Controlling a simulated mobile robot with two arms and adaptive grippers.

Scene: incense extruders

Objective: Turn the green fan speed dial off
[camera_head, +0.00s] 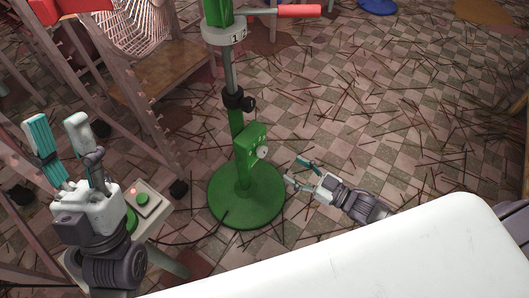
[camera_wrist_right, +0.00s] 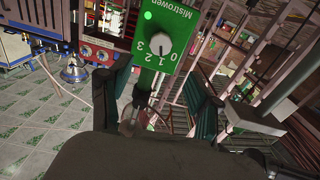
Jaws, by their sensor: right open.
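The green fan stand (camera_head: 240,195) has a round green base and a green control box (camera_head: 250,145) on its pole. The white dial (camera_head: 262,152) sits on the box's right face. In the right wrist view the dial (camera_wrist_right: 161,44) is on a green panel (camera_wrist_right: 180,18) marked 0 to 3, with a bright green light; its exact setting is hard to read. My right gripper (camera_head: 298,171) is open, right of the box and below the dial. In its wrist view, the fingers are spread below the panel, apart from the dial. My left gripper (camera_head: 60,130) is open and empty at far left.
A small table (camera_head: 165,215) with a button box (camera_head: 147,198) stands beside my left gripper. Wooden racks fill the left. Thin sticks litter the tiled floor (camera_head: 400,120), which is mostly open to the right. A red-handled part (camera_head: 298,11) sticks out above.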

